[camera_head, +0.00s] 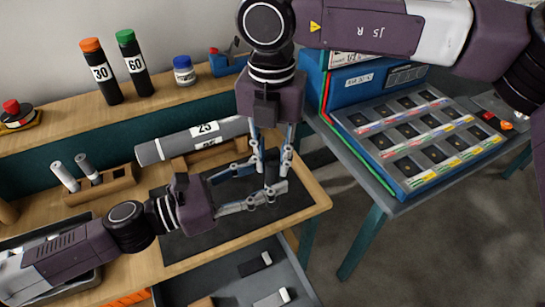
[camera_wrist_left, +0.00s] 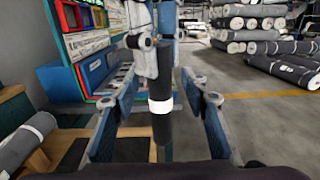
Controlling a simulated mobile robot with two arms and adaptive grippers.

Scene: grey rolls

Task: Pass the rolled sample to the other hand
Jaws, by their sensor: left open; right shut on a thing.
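The rolled sample (camera_wrist_left: 160,108) is a thin dark roll with a white band, upright in the left wrist view. In the head view it is a small dark piece (camera_head: 271,172), partly hidden by fingers. My right gripper (camera_head: 271,160) comes down from above and is shut on its upper part; one of its fingers shows in the left wrist view (camera_wrist_left: 149,55). My left gripper (camera_head: 264,178) reaches in from the left, open. In the left wrist view its fingers (camera_wrist_left: 158,103) stand either side of the roll, with visible gaps.
Below lies a dark mat (camera_head: 235,222) on the wooden bench. Behind are a large grey roll (camera_head: 185,145) marked 25 and a wooden rack (camera_head: 105,187) with two small rolls. A blue sample case (camera_head: 415,135) stands right. An open drawer (camera_head: 225,292) is in front.

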